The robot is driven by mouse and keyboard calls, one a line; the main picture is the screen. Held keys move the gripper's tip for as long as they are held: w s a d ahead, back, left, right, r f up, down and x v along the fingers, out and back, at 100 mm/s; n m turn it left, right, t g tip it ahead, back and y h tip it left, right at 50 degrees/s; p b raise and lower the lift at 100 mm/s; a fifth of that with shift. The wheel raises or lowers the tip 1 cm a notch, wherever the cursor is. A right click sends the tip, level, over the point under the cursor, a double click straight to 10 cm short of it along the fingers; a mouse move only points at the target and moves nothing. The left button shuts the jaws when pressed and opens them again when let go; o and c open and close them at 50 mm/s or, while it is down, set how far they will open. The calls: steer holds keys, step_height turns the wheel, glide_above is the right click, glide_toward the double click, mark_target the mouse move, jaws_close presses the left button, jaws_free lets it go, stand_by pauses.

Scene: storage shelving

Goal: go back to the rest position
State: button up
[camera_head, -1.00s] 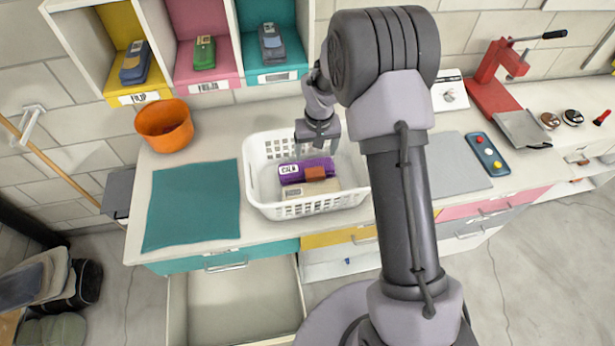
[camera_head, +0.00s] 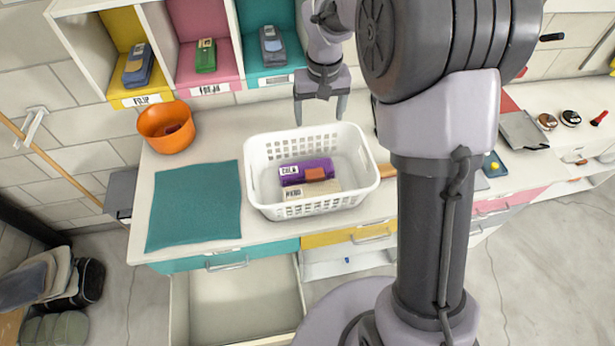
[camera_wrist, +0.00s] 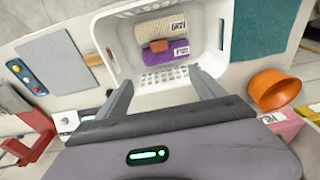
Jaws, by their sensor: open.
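My gripper (camera_head: 322,108) is open and empty. In the head view it hangs in the air above the back rim of the white basket (camera_head: 258,185), fingers pointing down. In the wrist view its two fingers (camera_wrist: 160,92) are spread apart with nothing between them, and the basket (camera_wrist: 205,50) lies beyond them. Inside the basket are a purple labelled item (camera_head: 318,165), a small orange-brown block (camera_head: 315,174) and a cream labelled item (camera_head: 300,192). My arm covers part of the counter right of the basket.
An orange bowl (camera_head: 165,128) and a teal mat (camera_head: 195,205) lie left of the basket. Behind stand yellow, pink and teal cubbies (camera_head: 292,80) holding small items. A drawer (camera_head: 300,275) stands open below the counter. A red press (camera_wrist: 35,140) shows in the wrist view.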

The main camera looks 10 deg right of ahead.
stand_by(0.3)
steer(key=s+a+f+m+t+b, duration=0.1)
steer(key=s+f+b, duration=0.2)
steer(key=s+b, duration=0.4)
steer(key=s+a+f+m+t+y+b, duration=0.1)
steer(key=s+f+m+t+b, duration=0.1)
steer(key=s+b, duration=0.5)
steer(key=s+a+f+m+t+y+b, duration=0.1)
steer(key=s+f+b, duration=0.3)
steer(key=s, duration=1)
steer(key=a+b, duration=0.1)
steer(key=b, duration=0.2)
